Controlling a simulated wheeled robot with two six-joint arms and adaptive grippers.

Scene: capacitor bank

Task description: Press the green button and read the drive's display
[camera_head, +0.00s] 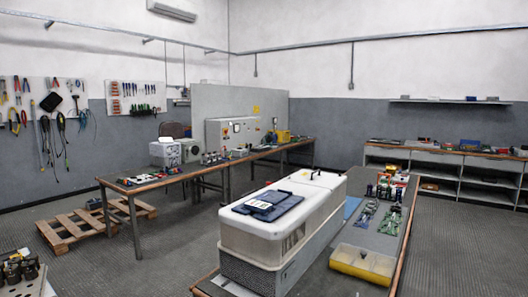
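Neither of my grippers shows in the head view. A pale grey cabinet (213,132) stands on the far workbench against a grey partition; small marks show on its front, too small to read. A light grey boxy unit (165,152) stands at the left part of that bench. I cannot tell which of these, if either, is the drive. I cannot make out a green button or a readable display anywhere in this view.
A near bench (391,244) carries a large white-topped case (300,200), a dark tablet-like item (268,205), circuit boards (389,221) and a yellow tray (362,264). A wooden pallet (75,229) lies on the floor at left. Open floor lies between the benches.

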